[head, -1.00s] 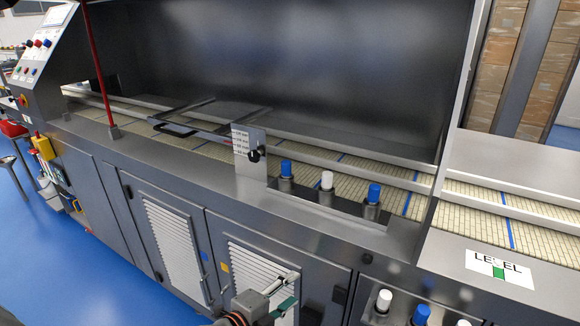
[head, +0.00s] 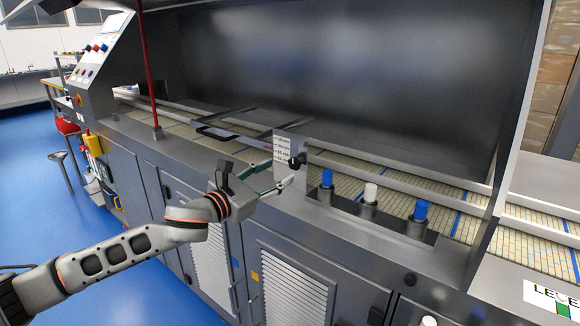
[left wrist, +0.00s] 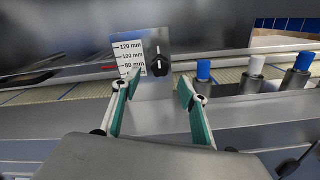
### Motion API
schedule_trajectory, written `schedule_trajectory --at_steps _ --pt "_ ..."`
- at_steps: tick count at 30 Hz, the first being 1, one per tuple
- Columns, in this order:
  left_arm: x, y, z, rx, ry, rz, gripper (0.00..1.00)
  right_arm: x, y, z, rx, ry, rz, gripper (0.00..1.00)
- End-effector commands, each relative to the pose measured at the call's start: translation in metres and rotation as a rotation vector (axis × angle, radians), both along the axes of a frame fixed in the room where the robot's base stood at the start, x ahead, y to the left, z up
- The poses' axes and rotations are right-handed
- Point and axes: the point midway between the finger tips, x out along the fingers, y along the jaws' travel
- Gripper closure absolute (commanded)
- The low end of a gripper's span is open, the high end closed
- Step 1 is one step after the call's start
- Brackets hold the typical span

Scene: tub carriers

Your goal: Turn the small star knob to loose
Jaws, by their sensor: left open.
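The small black star knob (head: 297,162) sits on an upright metal plate (head: 284,147) with a mm scale, at the edge of the conveyor. In the left wrist view the knob (left wrist: 159,66) has a white mark, and a white tick stands above it on the plate. My left gripper (head: 283,171) is open, just in front of the plate. In the left wrist view its green-padded fingers (left wrist: 160,80) stand to either side of and below the knob, seemingly without touching it. My right gripper is not in view.
A row of blue and white capped posts (head: 370,193) stands right of the plate. A black bracket frame (head: 215,132) reaches over the belt behind it. A red upright rod (head: 147,65) stands to the left. The space in front of the cabinet is free.

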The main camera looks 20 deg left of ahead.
Motion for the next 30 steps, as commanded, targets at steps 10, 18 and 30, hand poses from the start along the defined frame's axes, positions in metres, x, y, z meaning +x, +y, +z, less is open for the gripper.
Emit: schedule_trajectory --at_steps 10,18,30 --pt "0.048 -0.018 -0.001 -0.005 0.002 0.0 0.57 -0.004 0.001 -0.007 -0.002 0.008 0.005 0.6" --pt "0.06 -0.023 -0.001 -0.004 0.002 -0.001 0.57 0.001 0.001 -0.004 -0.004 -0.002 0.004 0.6" --pt "0.059 -0.023 -0.001 -0.003 0.003 -0.001 0.95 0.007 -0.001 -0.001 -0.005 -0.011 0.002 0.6"
